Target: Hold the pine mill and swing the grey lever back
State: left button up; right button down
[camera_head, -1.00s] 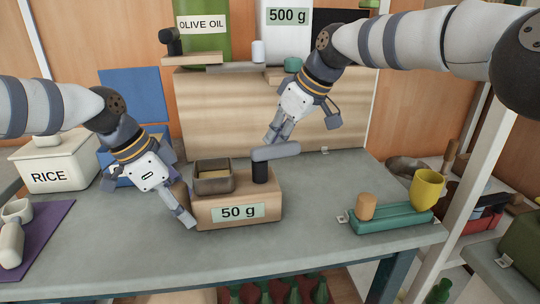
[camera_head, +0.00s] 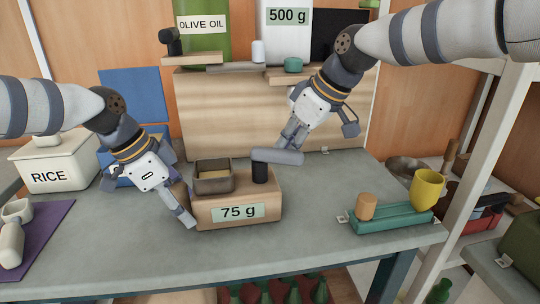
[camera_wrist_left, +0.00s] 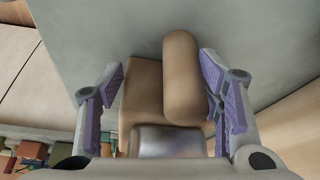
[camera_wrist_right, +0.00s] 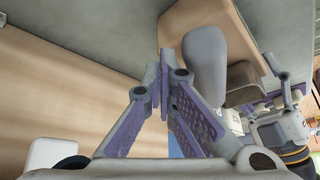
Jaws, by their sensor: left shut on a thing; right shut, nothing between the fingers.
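The pine mill (camera_head: 206,217) is a light wooden block on the counter, its front label reading 75 g. On top are an open dark tray (camera_head: 214,178) and a grey lever (camera_head: 279,157) on a black post, pointing right. My left gripper (camera_head: 190,222) is shut on the mill at its left side. In the left wrist view a rounded tan piece (camera_wrist_left: 182,80) of the mill lies between the fingers (camera_wrist_left: 163,95). My right gripper (camera_head: 286,146) is shut and empty, just behind the lever's free end. In the right wrist view the lever (camera_wrist_right: 204,62) is beside the fingertips (camera_wrist_right: 165,55); contact is unclear.
A teal tray (camera_head: 390,220) with a cork-coloured cylinder (camera_head: 366,206) and a yellow cup (camera_head: 427,188) stands at the right. A RICE box (camera_head: 50,165) and a purple mat (camera_head: 45,235) are at the left. A wooden shelf (camera_head: 230,110) stands behind. The front counter is clear.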

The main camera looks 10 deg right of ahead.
aim_at(303, 154)
jog(key=s+d, duration=0.4)
jog(key=s, duration=0.7)
dwell(1.6)
dwell(0.5)
notch_tip(303, 154, up, 7)
jog(key=w, duration=0.1)
jog(key=shift+a, duration=0.15)
dwell(0.6)
jog(key=w, duration=0.2)
jog(key=w+a+r, duration=0.1)
jog(key=w, duration=0.3)
jog(key=shift+a+r, duration=0.3)
jog(key=shift+a, duration=0.05)
notch_tip(303, 154, down, 9)
jog(key=shift+w+r, duration=0.1)
